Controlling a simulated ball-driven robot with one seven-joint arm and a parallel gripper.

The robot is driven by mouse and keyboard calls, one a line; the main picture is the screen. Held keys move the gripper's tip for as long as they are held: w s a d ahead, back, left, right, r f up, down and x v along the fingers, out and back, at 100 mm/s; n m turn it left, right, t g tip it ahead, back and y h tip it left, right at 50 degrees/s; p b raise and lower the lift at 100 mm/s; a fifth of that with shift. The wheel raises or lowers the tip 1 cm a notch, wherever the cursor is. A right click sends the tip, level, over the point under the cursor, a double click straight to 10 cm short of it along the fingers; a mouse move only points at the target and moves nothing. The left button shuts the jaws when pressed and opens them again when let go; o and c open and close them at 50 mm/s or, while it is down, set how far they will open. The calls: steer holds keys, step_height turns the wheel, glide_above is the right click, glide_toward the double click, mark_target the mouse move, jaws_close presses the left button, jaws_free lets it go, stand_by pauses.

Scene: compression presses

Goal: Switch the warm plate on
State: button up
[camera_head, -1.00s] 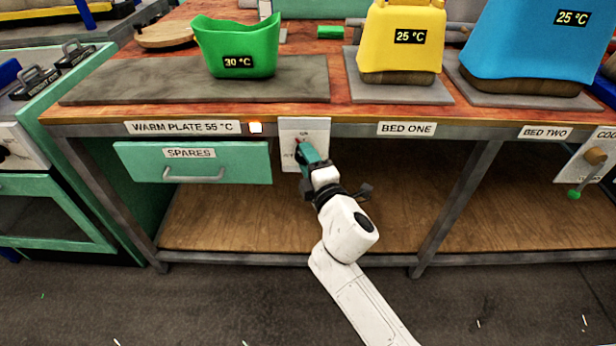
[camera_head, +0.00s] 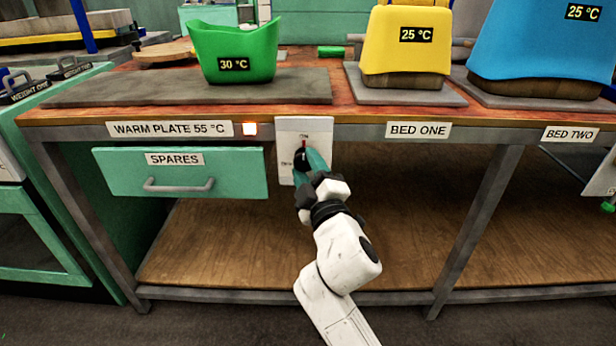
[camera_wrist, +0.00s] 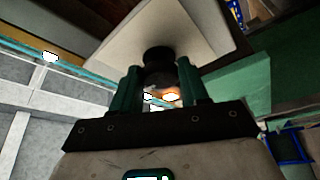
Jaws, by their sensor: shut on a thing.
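The warm plate (camera_head: 180,88) is a dark grey slab on the bench top, with the label "WARM PLATE 55 °C" (camera_head: 170,129) on the bench edge below it. A small orange-white lamp (camera_head: 250,129) beside the label is lit. The white switch panel (camera_head: 318,128) is right of the lamp and carries a black knob with a red mark (camera_head: 303,148). My gripper (camera_head: 312,162) is at the panel with its teal fingers shut on the knob. In the wrist view the dark knob (camera_wrist: 158,58) sits between the fingers, in front of the pale panel (camera_wrist: 195,25).
A green container (camera_head: 235,50) reading 30 °C stands on the warm plate. Yellow (camera_head: 408,45) and blue (camera_head: 540,45) containers stand on beds to the right, the yellow reading 25 °C. The spares drawer (camera_head: 180,172) is shut left of the panel. The lower shelf (camera_head: 230,240) looks empty.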

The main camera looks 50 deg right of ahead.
steer(key=shift+d+f, duration=0.1)
stand_by(0.3)
steer(key=o, duration=1)
steer(key=shift+b+v, duration=0.95)
steer(key=shift+v, duration=4.5)
